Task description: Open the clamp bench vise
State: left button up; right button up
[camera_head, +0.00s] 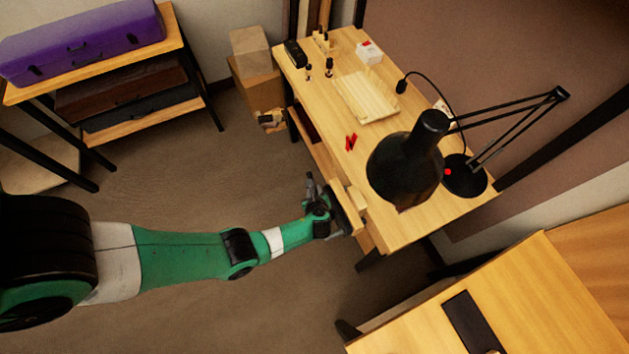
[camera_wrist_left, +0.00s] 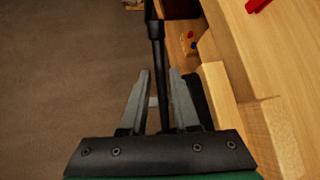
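The bench vise (camera_head: 346,207) is on the workbench's left front edge, with a wooden jaw; wooden parts (camera_wrist_left: 216,88) show at right in the left wrist view. A dark rod (camera_wrist_left: 157,28), which looks like the vise handle, runs down the middle of that view. My left gripper (camera_head: 318,198) is beside the vise in the head view. In the left wrist view its two grey fingers (camera_wrist_left: 160,75) stand apart on either side of the rod, with narrow gaps. Whether they touch it is unclear. My right gripper is not in view.
A black lamp (camera_head: 405,165) overhangs the workbench (camera_head: 430,222). Red pieces (camera_head: 351,142), a wooden tray (camera_head: 367,96) and a white box (camera_head: 369,52) are on it. A shelf with a purple case (camera_head: 80,42) stands at upper left. The floor left of the bench is mostly clear.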

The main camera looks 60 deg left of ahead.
pick_arm(q)
jog(key=b+x, duration=0.3)
jog(key=x, duration=0.2)
jog(key=shift+w+a+f+b, duration=0.1)
jog(key=shift+a+b, duration=0.1)
jog(key=shift+b, duration=0.2)
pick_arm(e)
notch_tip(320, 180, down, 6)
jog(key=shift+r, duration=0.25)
pick_arm(q)
grip_shut()
dwell(0.5)
